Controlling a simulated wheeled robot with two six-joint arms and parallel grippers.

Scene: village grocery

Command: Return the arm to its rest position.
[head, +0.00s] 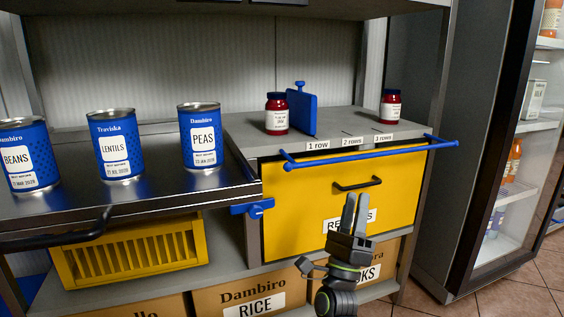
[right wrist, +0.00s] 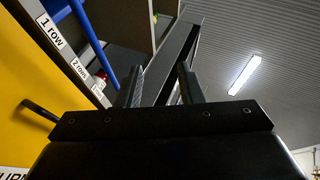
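My right gripper (head: 353,212) stands upright in the head view, in front of the yellow drawer (head: 290,209) and below its black handle (head: 357,183). In the right wrist view the two fingers of this gripper (right wrist: 160,82) stand apart with nothing between them. The yellow front and its handle (right wrist: 41,111) are at the left of that view. I cannot tell whether the gripper touches the drawer front; no grasp shows. My left gripper is in neither view.
A blue rail (head: 365,151) runs along the shelf edge above the drawer. Cans of beans (head: 28,157), lentils (head: 115,148) and peas (head: 199,137) stand on a metal tray (head: 160,195). Two red jars (head: 276,115) flank a blue divider (head: 302,110). A glass-door fridge (head: 480,150) is at right.

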